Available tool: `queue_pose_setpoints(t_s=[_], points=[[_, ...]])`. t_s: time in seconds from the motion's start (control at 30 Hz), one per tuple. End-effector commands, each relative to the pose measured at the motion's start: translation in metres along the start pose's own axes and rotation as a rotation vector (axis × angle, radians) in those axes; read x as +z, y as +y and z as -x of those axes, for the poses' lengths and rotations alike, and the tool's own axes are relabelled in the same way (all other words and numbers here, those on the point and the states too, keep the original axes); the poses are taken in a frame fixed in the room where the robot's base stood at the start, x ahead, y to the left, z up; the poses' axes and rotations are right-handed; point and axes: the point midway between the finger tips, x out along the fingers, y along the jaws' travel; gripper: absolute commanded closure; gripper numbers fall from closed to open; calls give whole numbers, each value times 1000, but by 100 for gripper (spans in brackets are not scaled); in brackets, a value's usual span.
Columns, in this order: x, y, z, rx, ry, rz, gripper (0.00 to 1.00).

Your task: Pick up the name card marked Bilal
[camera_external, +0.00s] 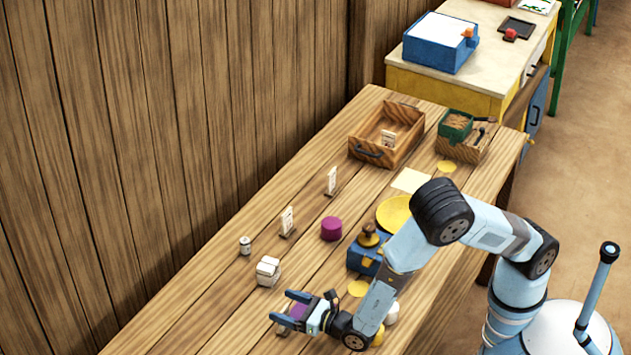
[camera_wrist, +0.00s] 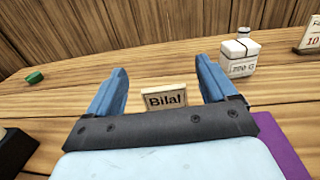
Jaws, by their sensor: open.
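The name card marked Bilal (camera_wrist: 165,101) stands upright on the wooden table in the wrist view, its lettering facing me. It is seen in the gap between the two blue fingers of my gripper (camera_wrist: 161,70), apart from both. Its lower edge is hidden by my gripper's dark crossbar. In the external view my gripper (camera_external: 289,306) is open, low over the near part of the table. I cannot clearly make out the Bilal card there.
A white box (camera_wrist: 238,58) stands beyond the right finger, a number card (camera_wrist: 311,37) further right. A green piece (camera_wrist: 35,77) lies at left, a purple thing (camera_wrist: 288,146) at lower right. A wooden tray (camera_external: 362,155) and blue box (camera_external: 362,262) are farther up the table.

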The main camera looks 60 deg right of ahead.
Motion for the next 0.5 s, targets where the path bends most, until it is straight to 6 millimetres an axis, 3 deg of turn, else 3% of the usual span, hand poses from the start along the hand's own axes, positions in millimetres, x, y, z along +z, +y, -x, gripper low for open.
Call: queue_pose_setpoints(t_s=[0.13, 0.3, 0.5], points=[[-22, 0, 0, 0, 1, 3, 15], [-20, 0, -23, -2, -1, -1, 15], [-19, 0, -30, -1, -1, -1, 15]])
